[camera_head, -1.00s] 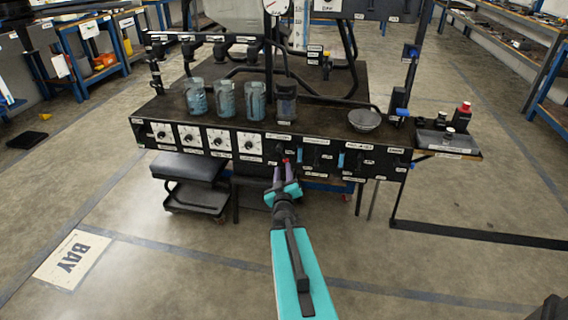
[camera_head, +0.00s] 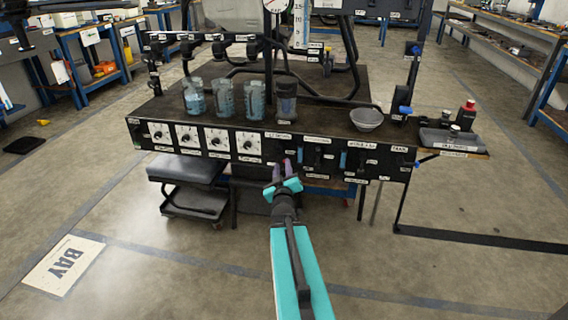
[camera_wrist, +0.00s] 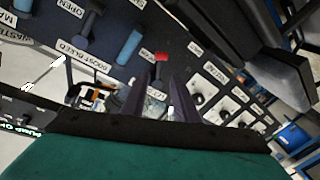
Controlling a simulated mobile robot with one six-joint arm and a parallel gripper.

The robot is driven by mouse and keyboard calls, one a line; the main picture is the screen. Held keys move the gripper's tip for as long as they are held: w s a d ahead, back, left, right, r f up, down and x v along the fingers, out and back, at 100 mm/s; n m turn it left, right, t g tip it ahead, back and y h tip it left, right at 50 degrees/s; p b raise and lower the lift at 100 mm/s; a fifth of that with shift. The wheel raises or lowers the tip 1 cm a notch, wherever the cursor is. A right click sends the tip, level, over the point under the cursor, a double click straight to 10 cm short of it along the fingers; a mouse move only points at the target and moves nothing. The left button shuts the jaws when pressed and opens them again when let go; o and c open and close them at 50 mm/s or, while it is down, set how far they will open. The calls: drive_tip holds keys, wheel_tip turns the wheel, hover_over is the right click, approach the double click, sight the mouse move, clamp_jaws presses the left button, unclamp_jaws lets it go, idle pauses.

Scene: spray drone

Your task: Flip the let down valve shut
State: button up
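A lever with a red tip (camera_wrist: 161,58) shows on the bench's dark front panel in the wrist view. A white label beginning "LET" (camera_wrist: 157,95) is partly visible near it, between my fingers. I take this lever for the let down valve; its exact position is hard to read. My gripper (camera_wrist: 160,80) is open, its two dark fingers apart, with the red tip just beyond and between the fingertips. I see no clear contact. In the head view my gripper (camera_head: 281,166) is at the middle of the panel and the lever is not clear there.
A blue handle (camera_wrist: 130,47) and a dark handle (camera_wrist: 87,30) labelled "BOOST BLEED" are beside the lever. Several white dials (camera_head: 218,138) are left of my gripper. Jars (camera_head: 225,97) and a bowl (camera_head: 367,118) stand on the bench (camera_head: 330,112). A stool (camera_head: 187,170) is below.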

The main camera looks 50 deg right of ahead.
drive_tip(key=shift+b+x, duration=1.8)
drive_tip(key=shift+x, duration=0.85)
clamp_jaws()
